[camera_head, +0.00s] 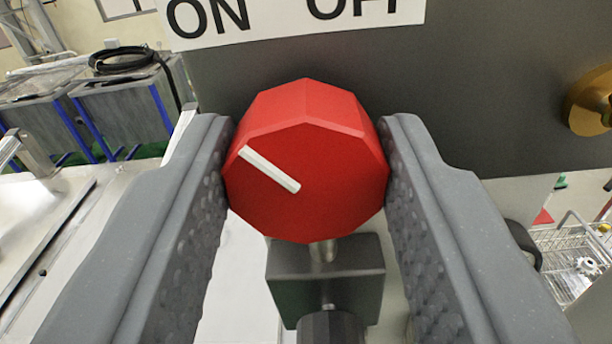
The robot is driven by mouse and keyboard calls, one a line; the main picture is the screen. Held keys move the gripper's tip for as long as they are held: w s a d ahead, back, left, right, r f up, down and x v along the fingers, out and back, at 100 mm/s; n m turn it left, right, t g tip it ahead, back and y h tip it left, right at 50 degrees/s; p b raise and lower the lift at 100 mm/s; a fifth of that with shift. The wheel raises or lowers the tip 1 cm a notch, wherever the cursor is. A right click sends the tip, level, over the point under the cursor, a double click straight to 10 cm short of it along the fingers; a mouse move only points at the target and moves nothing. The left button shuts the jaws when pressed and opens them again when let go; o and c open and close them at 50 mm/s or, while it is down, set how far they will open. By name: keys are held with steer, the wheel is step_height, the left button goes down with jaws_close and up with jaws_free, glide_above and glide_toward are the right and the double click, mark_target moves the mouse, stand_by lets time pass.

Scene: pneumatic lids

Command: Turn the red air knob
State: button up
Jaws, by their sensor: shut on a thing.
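The red air knob (320,200) is a faceted red dial in the middle of the view. Its white pointer line (269,169) runs from the centre toward the upper left, roughly toward the ON side of the label. My gripper (306,170) is shut on the knob, with one grey textured finger on its left side and one on its right. The white label (275,22) above reads ON at left and OFF at right, cut by the top edge. A dark valve block (345,275) sits below and behind the knob.
A dark grey panel (460,90) stands behind the knob. A brass-coloured round fitting (590,100) is at the right edge. A metal worktop (60,230) is at left, with grey bins (125,105) and a coiled black hose (122,60) beyond. A wire basket (575,250) is at lower right.

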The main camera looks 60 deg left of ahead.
steer(key=m+p, duration=0.1)
steer(key=m, duration=0.4)
steer(key=shift+r, duration=0.2)
steer(key=m+p, duration=0.3)
steer(key=m, duration=0.1)
steer(key=shift+m, duration=0.4)
steer(key=m+p, duration=0.3)
steer(key=m, duration=0.1)
steer(key=shift+w+d, duration=0.1)
steer(key=shift+w, duration=0.05)
steer(key=shift+f+m+p, duration=0.25)
steer(key=shift+m+p, duration=0.65)
steer(key=shift+m, duration=0.5)
steer(key=shift+f, duration=0.1)
steer(key=o, duration=1)
steer(key=shift+w, duration=0.15)
